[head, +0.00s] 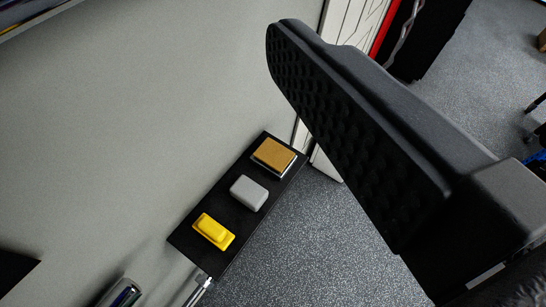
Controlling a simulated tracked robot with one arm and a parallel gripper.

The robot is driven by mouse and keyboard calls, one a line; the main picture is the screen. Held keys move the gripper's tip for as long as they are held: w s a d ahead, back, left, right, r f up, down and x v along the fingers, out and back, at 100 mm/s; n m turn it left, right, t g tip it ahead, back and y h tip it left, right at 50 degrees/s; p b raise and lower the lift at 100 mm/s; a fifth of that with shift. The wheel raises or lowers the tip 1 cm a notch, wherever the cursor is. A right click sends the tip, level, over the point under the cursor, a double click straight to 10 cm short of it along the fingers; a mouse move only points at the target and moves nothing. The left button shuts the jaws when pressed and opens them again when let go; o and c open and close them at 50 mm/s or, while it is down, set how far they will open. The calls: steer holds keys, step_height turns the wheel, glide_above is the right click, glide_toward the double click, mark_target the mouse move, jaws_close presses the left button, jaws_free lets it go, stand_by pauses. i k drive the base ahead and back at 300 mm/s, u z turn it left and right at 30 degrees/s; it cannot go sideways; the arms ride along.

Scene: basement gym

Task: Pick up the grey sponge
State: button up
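The grey sponge (249,193) is a light grey rounded block. It lies on a narrow black shelf (192,234) against the wall, between a yellow object and a tan-topped block. It is fully visible. My gripper (360,135) shows as one large black finger with a bare, studded inner pad, reaching from the lower right to the top middle. The other finger is not clearly in view, and nothing touches the visible pad. The finger is to the right of the sponge in the picture and apart from it.
The yellow object (214,232) sits close below the sponge, and the tan-topped block (273,154) close above it. A pale wall (120,130) runs along the shelf's left side. Speckled grey floor (300,245) is open to the right. A metal cylinder (120,293) is at the bottom left.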

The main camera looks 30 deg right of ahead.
mark_target(251, 196)
steer(key=k, duration=1.3)
steer(key=z, duration=0.45)
steer(key=i, duration=1.6)
steer(key=z, duration=0.1)
